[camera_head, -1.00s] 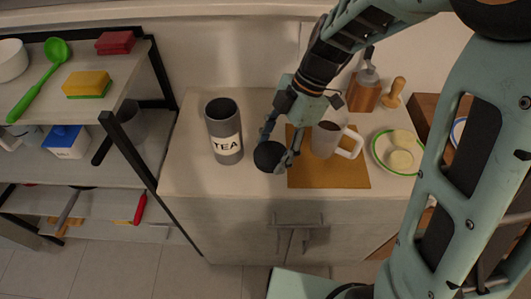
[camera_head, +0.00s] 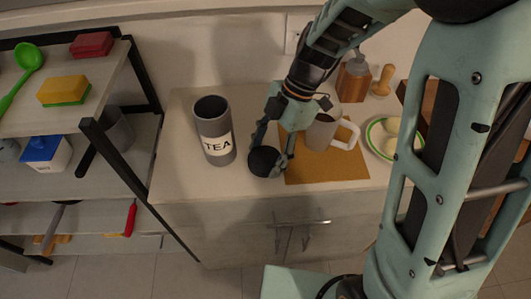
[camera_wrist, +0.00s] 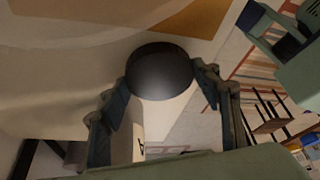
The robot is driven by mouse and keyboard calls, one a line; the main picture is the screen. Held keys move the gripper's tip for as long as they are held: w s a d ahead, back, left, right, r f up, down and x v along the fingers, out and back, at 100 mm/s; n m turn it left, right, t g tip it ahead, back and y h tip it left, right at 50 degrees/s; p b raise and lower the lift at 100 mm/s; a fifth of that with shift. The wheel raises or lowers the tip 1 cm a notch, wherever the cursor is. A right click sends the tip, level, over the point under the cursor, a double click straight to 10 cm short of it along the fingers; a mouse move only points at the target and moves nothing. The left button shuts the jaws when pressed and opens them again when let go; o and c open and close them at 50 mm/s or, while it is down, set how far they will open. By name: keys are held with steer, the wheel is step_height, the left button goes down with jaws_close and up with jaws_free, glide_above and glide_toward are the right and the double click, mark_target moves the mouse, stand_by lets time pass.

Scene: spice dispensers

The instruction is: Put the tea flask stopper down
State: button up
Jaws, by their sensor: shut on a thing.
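The tea flask stopper (camera_head: 264,161) is a round, dark knob between the fingers of my gripper (camera_head: 272,150), low near the counter's front edge. In the wrist view the stopper (camera_wrist: 160,71) sits between the two fingertips of my gripper (camera_wrist: 164,80). I cannot tell whether its underside touches the counter. The tea flask (camera_head: 215,130), a grey cylinder with a white TEA label, stands upright and open-topped to the left of my gripper.
A green-rimmed plate (camera_head: 378,148) is farther right. A shelf unit (camera_head: 90,131) stands left. The counter (camera_head: 180,180) is clear around the flask.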

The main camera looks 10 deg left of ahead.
steer(key=shift+f, duration=0.2)
steer(key=o, duration=1.1)
steer(key=shift+r, duration=0.1)
steer(key=shift+r, duration=0.15)
steer(key=p+v, duration=0.1)
steer(key=v, duration=1.1)
